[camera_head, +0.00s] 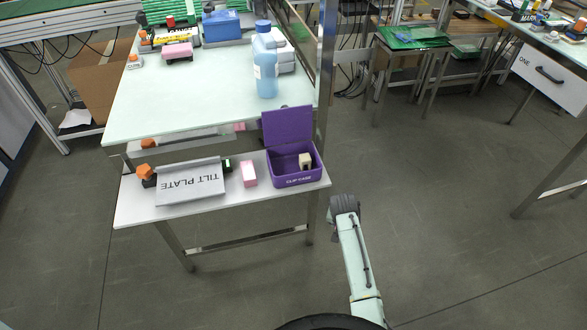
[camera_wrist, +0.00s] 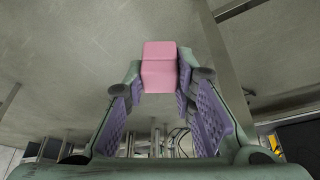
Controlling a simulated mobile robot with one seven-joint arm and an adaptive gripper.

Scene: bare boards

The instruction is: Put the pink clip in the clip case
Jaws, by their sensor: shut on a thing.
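In the wrist view my gripper (camera_wrist: 160,80) is shut on a pink block-shaped piece, the pink clip (camera_wrist: 159,68), held between its fingertips. The head view shows the dark end of my arm to the right of the shelf, but I cannot make out the fingers or the held piece there. The purple clip case (camera_head: 292,180) stands on the lower white shelf with its lid raised at the back. A beige clip (camera_head: 305,161) with a dark part is inside it, toward the right.
A pink-and-white block (camera_head: 249,174) stands just left of the case. Further left are the tilt plate (camera_head: 190,182) and an orange-topped piece (camera_head: 145,172). The glass-like table top (camera_head: 190,90) overhangs the shelf's back, with a blue bottle (camera_head: 266,65) on it. Open floor lies to the right.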

